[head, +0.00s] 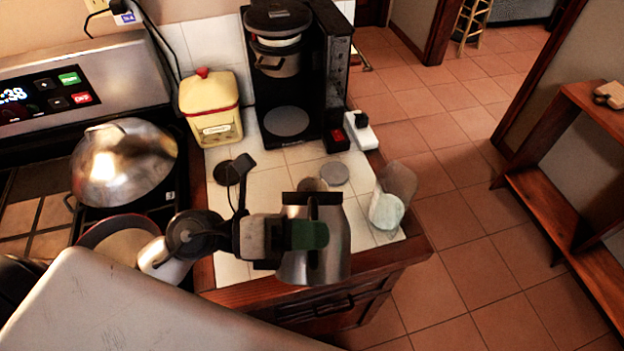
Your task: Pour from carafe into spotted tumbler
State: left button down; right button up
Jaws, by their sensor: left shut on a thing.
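The carafe (335,245) is a silver metal vessel with a black top and handle, held above the front of the white tiled counter. My left gripper (303,235) is shut on it and covers part of its left side and middle. The carafe looks roughly upright, but its exact tilt and contents cannot be told. A clear tumbler (398,183) with a pale, whitish lower part stands at the counter's right edge, to the right of the carafe and apart from it. Its spots are not clear at this size. My right gripper is not in view.
A black coffee maker (290,90) and a yellow canister (211,108) stand at the back. A domed metal lid (124,162) sits on the stove at left. A grey disc (335,174) lies behind the carafe. Right of the counter is open tiled floor (470,230).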

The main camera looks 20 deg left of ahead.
aim_at(313, 198)
pick_arm(q)
jog(key=shift+w+a+r+n+p, duration=0.15)
jog(key=shift+w+r+n+p, duration=0.25)
jog(key=shift+r+p, duration=0.25)
jog(key=shift+w+a+r+n+p, duration=0.1)
jog(key=shift+w+r+n+p, duration=0.3)
jog(key=shift+r+p, duration=0.2)
jog(key=shift+w+a+r+n+p, duration=0.2)
jog(key=shift+w+r+n+p, duration=0.1)
jog(key=shift+w+n+p, duration=0.2)
jog(key=shift+r, duration=0.1)
jog(key=shift+w+a+r+n+p, duration=0.1)
jog(key=shift+w+r+n+p, duration=0.15)
jog(key=shift+p, duration=0.2)
jog(key=shift+w, duration=0.15)
jog(key=shift+r, duration=0.1)
